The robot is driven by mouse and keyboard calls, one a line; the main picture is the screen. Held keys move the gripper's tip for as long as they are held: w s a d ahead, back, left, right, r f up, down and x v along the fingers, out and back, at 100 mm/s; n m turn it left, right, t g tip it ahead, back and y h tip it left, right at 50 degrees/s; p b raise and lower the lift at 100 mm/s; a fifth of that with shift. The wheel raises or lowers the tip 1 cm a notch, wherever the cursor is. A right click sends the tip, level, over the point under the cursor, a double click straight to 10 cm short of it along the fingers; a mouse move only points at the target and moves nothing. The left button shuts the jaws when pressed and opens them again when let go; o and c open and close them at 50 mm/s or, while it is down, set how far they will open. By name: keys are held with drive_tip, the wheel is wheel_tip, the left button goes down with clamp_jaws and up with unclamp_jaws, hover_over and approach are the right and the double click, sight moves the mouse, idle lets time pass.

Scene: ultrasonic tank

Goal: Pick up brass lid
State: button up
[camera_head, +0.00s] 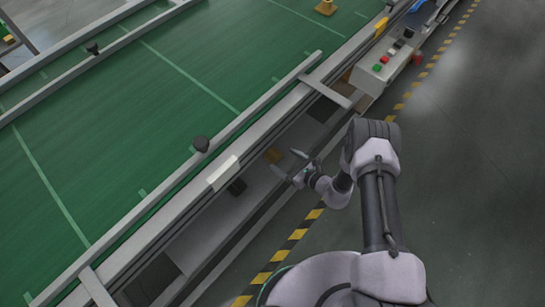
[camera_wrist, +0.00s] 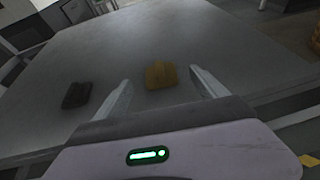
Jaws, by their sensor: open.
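A small brass-yellow object, which looks like the brass lid (camera_wrist: 160,75), lies on a grey surface in the wrist view, ahead of my gripper and between the lines of its two fingers. In the head view it shows as a small yellow patch (camera_head: 273,155) on the grey shelf beside the green conveyor. My gripper (camera_wrist: 160,84) is open and empty, its fingers spread to either side of the lid and not touching it. In the head view my gripper (camera_head: 290,166) is over the shelf's outer edge. The lid's exact shape is hard to make out.
A dark block (camera_wrist: 76,95) lies left of the lid; it also shows in the head view (camera_head: 236,187). The green conveyor (camera_head: 130,100) with metal rails runs above the shelf. A control box with buttons (camera_head: 380,70) stands at upper right.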

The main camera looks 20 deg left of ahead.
sight(276, 155)
drive_tip(key=b+x, duration=0.1)
drive_tip(key=x, duration=0.1)
drive_tip(key=b+x, duration=0.2)
drive_tip(key=x, duration=0.1)
drive_tip(key=shift+a+f, duration=0.25)
drive_tip(key=shift+f, duration=0.15)
drive_tip(key=shift+a+r, duration=0.1)
clamp_jaws()
